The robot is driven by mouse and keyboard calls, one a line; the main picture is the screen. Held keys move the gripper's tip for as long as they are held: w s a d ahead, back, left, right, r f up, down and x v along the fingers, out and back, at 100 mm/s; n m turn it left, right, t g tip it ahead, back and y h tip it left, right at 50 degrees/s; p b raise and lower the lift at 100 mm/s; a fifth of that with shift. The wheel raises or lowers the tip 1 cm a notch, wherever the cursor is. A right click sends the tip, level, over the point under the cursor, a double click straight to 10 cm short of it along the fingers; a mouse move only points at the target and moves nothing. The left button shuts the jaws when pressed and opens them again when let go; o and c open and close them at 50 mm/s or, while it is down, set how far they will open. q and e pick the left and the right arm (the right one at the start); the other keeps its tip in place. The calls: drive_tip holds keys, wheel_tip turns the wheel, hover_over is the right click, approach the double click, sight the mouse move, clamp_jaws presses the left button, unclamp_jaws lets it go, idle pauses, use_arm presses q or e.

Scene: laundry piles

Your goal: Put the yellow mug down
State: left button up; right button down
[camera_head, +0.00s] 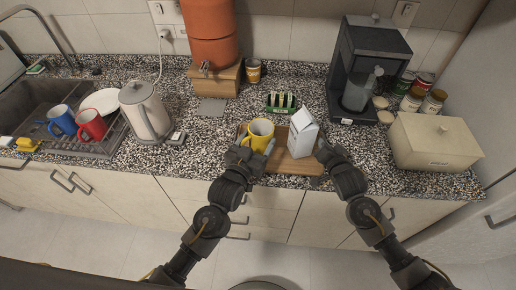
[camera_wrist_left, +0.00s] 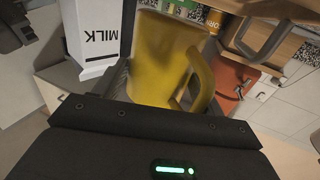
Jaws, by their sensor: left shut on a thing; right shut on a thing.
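The yellow mug (camera_head: 258,134) is at the left part of the wooden tray (camera_head: 290,164), its opening facing up. My left gripper (camera_head: 246,151) is shut on the mug. In the left wrist view the mug (camera_wrist_left: 163,58) fills the space ahead of the jaws, with its handle to the right. I cannot tell whether its base touches the tray. A white milk carton (camera_head: 303,133) is beside the mug on its right, and also shows in the left wrist view (camera_wrist_left: 94,35). My right gripper (camera_head: 321,152) is shut at the carton's right side; its fingertips are partly hidden.
A green-based rack (camera_head: 281,104) stands behind the tray. A coffee machine (camera_head: 368,65) and a cream box (camera_head: 434,142) stand to the right. A kettle (camera_head: 146,112), a blue mug (camera_head: 62,121) and a red mug (camera_head: 91,123) are to the left.

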sight(256, 150)
use_arm(q)
drive_tip(key=shift+f, duration=1.8)
drive_tip(key=o, duration=1.2)
drive_tip(key=shift+f, duration=0.2)
drive_tip(key=shift+c, duration=0.2)
drive_tip(key=shift+r, duration=0.2)
drive_tip(key=v, duration=1.2)
use_arm(e)
drive_tip(key=c, duration=1.5)
unclamp_jaws()
